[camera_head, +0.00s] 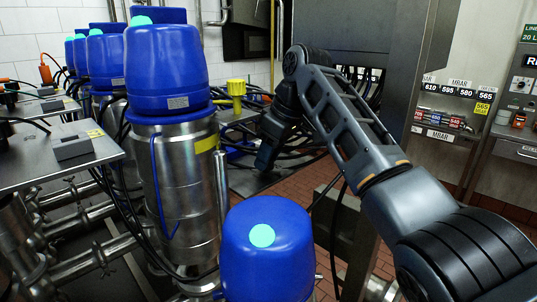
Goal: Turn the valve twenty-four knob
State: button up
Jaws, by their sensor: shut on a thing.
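My arm reaches in from the lower right, bends at the top and comes down to my gripper (264,162) beside dark cables. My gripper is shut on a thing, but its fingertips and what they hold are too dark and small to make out. A blue part (236,151) shows just left of my gripper; I cannot tell whether they touch. A yellow knob-like fitting (236,92) stands apart, above and left of my gripper. No label for valve twenty-four is readable, so I cannot tell which part is its knob.
A tall steel valve with a blue head (166,66) stands left of my gripper, with several more behind it. Another blue head (268,252) is close in front. A steel cabinet (412,60) stands behind my arm. Brick-tiled floor (300,178) shows below my arm.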

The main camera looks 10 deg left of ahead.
jog(key=shift+c, duration=0.4)
jog(key=shift+n, duration=0.4)
jog(key=shift+w+r+n+g+y, duration=0.15)
jog(key=shift+n+g+y, duration=0.25)
jog(key=shift+n, duration=0.6)
jog(key=shift+n+g, duration=0.9)
jog(key=shift+n, duration=1.1)
jog(key=shift+w, duration=0.1)
jog(key=o, duration=1)
jog(key=shift+o, duration=0.2)
